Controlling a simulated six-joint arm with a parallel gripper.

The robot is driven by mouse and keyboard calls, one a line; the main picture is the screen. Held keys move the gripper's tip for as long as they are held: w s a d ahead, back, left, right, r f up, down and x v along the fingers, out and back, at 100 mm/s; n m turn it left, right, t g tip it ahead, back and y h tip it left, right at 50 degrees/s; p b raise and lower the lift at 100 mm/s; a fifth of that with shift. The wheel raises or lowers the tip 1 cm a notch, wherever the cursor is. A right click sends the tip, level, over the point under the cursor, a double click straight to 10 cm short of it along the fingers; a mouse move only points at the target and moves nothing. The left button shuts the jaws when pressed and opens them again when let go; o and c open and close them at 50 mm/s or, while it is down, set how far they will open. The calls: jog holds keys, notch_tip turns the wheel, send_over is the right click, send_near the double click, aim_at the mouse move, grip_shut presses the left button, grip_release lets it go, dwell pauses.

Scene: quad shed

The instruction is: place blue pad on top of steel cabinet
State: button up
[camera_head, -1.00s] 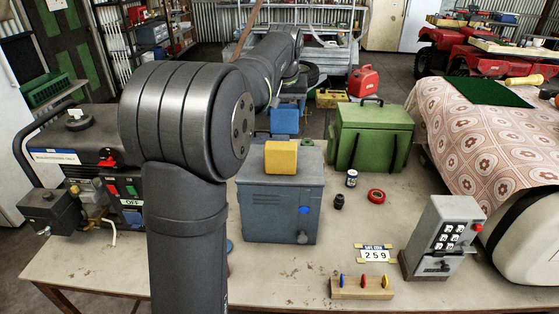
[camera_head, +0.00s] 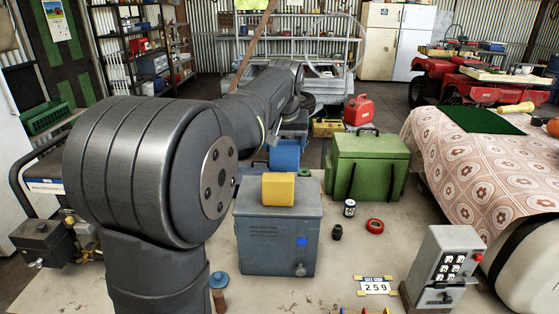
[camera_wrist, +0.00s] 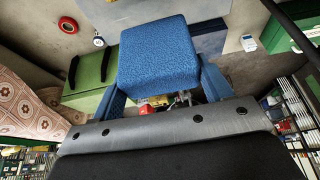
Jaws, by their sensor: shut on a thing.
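The blue pad (camera_wrist: 158,52) is a textured block in the wrist view, held between the two blue fingers of my gripper (camera_wrist: 162,88). In the head view the blue pad (camera_head: 285,154) shows just behind the steel cabinet, partly hidden. The steel cabinet (camera_head: 275,238) is a grey-blue box on the table with a blue button and a knob on its front. A yellow block (camera_head: 279,189) sits on the cabinet top. I cannot tell how high the pad is above the cabinet top.
A green chest (camera_head: 368,166) stands right of the cabinet. A grey keypad box (camera_head: 440,266) stands at the front right.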

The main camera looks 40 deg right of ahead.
aim_at(279, 159)
jog(key=shift+w+a+f, duration=0.1)
jog(key=shift+w+f, duration=0.4)
jog(key=shift+w, duration=0.3)
jog(key=shift+f, duration=2)
jog(key=shift+f, duration=0.2)
jog(key=o, duration=0.9)
jog(key=shift+r, duration=0.1)
jog(key=v, duration=1.2)
jog(key=shift+r, duration=0.1)
